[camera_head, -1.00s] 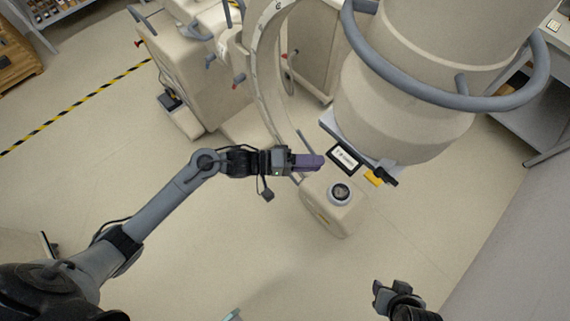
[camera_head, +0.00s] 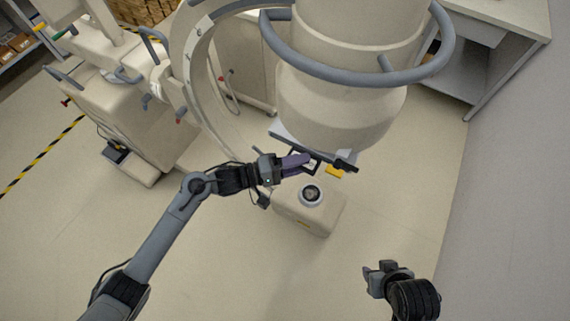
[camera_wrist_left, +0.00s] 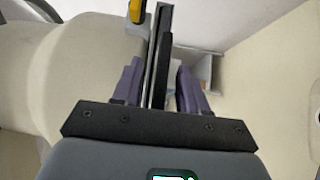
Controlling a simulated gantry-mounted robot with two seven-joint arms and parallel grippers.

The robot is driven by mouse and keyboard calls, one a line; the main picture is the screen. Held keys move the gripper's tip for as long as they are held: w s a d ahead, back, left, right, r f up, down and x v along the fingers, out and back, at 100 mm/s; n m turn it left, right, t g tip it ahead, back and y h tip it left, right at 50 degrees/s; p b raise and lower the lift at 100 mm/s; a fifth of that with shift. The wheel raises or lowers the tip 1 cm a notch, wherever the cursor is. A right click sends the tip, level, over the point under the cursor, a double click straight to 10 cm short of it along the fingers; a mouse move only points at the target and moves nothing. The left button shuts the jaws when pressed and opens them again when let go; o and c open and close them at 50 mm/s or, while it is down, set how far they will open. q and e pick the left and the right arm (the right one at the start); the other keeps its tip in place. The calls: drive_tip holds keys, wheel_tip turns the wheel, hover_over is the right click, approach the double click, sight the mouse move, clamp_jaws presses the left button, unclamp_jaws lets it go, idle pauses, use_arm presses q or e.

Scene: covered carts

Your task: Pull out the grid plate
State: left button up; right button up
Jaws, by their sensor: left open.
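The grid plate (camera_head: 316,167) is a thin dark plate with a black frame-like handle, at the underside of the big beige cylindrical housing (camera_head: 340,105). My left gripper (camera_head: 297,163), with purple fingers, is at the plate's left end and overlaps the handle in the head view. In the left wrist view the left gripper (camera_wrist_left: 158,85) is open, and the plate's long dark edge (camera_wrist_left: 160,65) runs between its two fingers, with a gap visible on the right side. My right gripper (camera_head: 380,274) is at the lower right, away from the plate; its jaw opening is unclear.
A yellow tab (camera_head: 336,171) sits by the plate. A beige box with a round dark-centred fitting (camera_head: 312,194) stands below. A curved arm (camera_head: 195,85) and a blue-grey ring rail (camera_head: 350,75) surround the housing. The floor in front is clear.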

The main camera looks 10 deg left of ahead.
use_arm(q)
drive_tip(key=shift+w+d, duration=0.25)
drive_tip(key=shift+d, duration=0.3)
drive_tip(key=shift+r, duration=0.1)
clamp_jaws()
